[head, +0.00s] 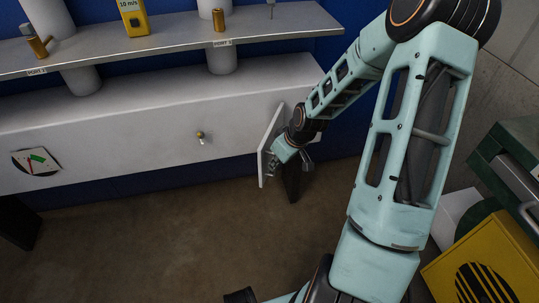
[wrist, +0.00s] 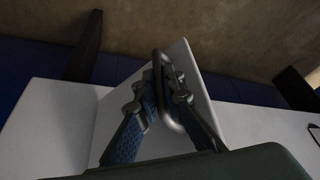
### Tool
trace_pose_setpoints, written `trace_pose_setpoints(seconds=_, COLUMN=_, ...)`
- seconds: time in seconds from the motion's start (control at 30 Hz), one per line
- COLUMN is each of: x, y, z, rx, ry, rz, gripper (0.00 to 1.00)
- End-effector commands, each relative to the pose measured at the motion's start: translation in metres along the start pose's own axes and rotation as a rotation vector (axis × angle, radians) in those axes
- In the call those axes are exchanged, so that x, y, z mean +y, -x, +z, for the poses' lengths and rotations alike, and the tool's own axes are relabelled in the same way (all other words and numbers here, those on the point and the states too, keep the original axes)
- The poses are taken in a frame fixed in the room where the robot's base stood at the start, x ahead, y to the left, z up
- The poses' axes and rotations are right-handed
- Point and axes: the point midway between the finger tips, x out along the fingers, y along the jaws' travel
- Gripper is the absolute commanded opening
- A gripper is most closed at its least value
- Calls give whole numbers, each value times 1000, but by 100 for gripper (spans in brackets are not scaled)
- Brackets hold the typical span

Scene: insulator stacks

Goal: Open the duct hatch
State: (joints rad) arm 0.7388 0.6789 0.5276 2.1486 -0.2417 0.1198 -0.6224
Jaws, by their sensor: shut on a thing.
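The duct hatch (head: 269,140) is a flat pale panel near the right end of the long white duct (head: 120,125). It stands out at an angle from the duct's front, so it is partly open. My gripper (head: 275,159) is at the hatch's right side, largely hidden by my own wrist in the head view. In the wrist view, my gripper (wrist: 165,84) is shut on the hatch's bent metal handle (wrist: 158,60), its blue-padded fingers on either side of the bar. The hatch (wrist: 201,85) lies behind the handle there. The opening behind the hatch is hidden.
A shelf (head: 150,52) above the duct carries brass fittings (head: 219,19) and a yellow meter (head: 133,17). A yellow box (head: 485,262) stands at right. The brown floor (head: 150,240) before the duct is clear.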

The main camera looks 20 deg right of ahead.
Motion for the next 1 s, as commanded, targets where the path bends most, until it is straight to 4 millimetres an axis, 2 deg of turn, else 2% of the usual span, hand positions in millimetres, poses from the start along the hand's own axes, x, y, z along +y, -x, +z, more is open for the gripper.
trace_pose_setpoints(seconds=0.03, x=7, y=10, z=3, rx=1, ry=24, rz=-16, gripper=0)
trace_pose_setpoints(seconds=0.2, x=29, y=18, z=21, rx=4, ry=168, rz=-75, gripper=0)
trace_pose_setpoints(seconds=0.4, x=58, y=23, z=42, rx=5, ry=332, rz=-140, gripper=0)
trace_pose_setpoints(seconds=0.63, x=87, y=25, z=56, rx=4, ry=484, rz=-199, gripper=0)
trace_pose_setpoints(seconds=0.8, x=102, y=26, z=62, rx=3, ry=497, rz=-202, gripper=0)
trace_pose_setpoints(seconds=1.0, x=111, y=27, z=64, rx=2, ry=496, rz=-202, gripper=0)
